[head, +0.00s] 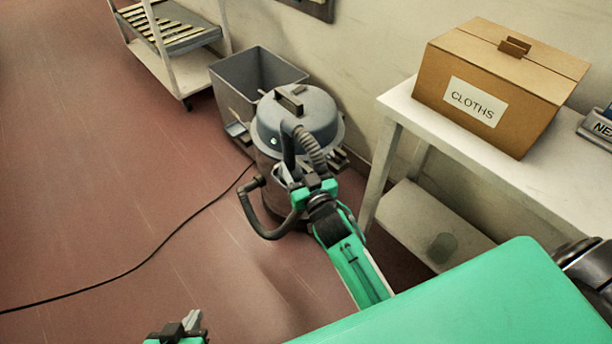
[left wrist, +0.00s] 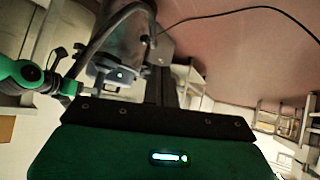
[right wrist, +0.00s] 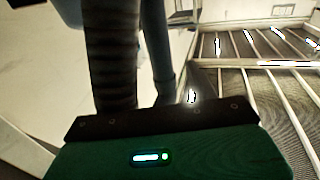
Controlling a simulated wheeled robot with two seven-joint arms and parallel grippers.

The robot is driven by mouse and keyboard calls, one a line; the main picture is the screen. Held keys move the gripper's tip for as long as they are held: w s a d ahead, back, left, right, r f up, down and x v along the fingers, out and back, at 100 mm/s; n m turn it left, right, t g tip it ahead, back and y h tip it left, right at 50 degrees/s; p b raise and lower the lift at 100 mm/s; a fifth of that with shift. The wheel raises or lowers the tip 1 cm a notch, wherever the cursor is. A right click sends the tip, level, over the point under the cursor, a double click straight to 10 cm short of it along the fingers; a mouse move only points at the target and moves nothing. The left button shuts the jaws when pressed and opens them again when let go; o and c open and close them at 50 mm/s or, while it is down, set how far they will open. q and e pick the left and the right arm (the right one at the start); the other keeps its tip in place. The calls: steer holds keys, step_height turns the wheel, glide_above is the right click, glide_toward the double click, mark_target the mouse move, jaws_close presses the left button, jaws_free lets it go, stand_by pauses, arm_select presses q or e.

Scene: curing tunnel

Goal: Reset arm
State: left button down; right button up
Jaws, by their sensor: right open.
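My right arm reaches from the lower right of the head view to a grey vacuum cleaner (head: 296,115) on the floor. My right gripper (head: 290,178) is open beside the vacuum's ribbed hose (head: 312,150). The hose also fills the upper left of the right wrist view (right wrist: 110,55). I cannot tell whether the fingers touch it. My left gripper (head: 183,325) is low at the bottom edge of the head view, over the floor and apart from the vacuum.
A white table (head: 545,190) at the right holds a cardboard box labelled CLOTHS (head: 500,85). A grey bin (head: 255,80) stands behind the vacuum, near a slatted rack (head: 175,35). A black cord (head: 150,258) crosses the otherwise clear red floor at left.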

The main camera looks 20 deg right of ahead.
arm_select(q)
steer(key=shift+r, duration=0.25)
arm_select(e)
steer(key=shift+s, duration=2.05)
